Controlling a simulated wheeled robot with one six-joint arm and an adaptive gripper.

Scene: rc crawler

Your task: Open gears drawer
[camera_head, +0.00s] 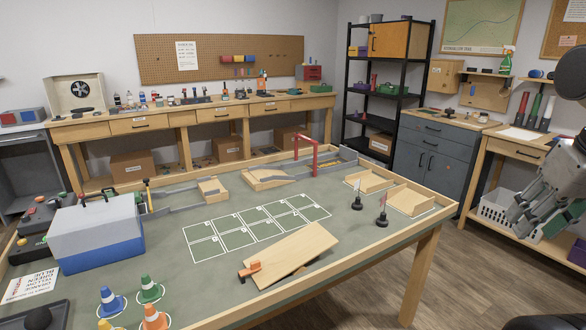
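My gripper (518,222) is at the right edge, in front of the side bench and apart from any drawer. Its fingers are seen at an angle, so I cannot tell whether they are open; I see nothing held. The wooden back workbench has several closed drawers with dark handles: a left one (139,125), a middle one (220,115) and a right one (291,105). The grey cabinet (430,155) has closed drawers above doors. The right side bench has a wooden drawer (519,149), also apparently closed. No label reading gears is legible, so I cannot tell which is the gears drawer.
A large course table (345,240) with ramps, cones and a blue-white box (95,235) fills the foreground. A black shelf (386,90) stands at the back. A white basket (495,210) sits under the side bench. Wooden floor (460,270) is clear right of the table.

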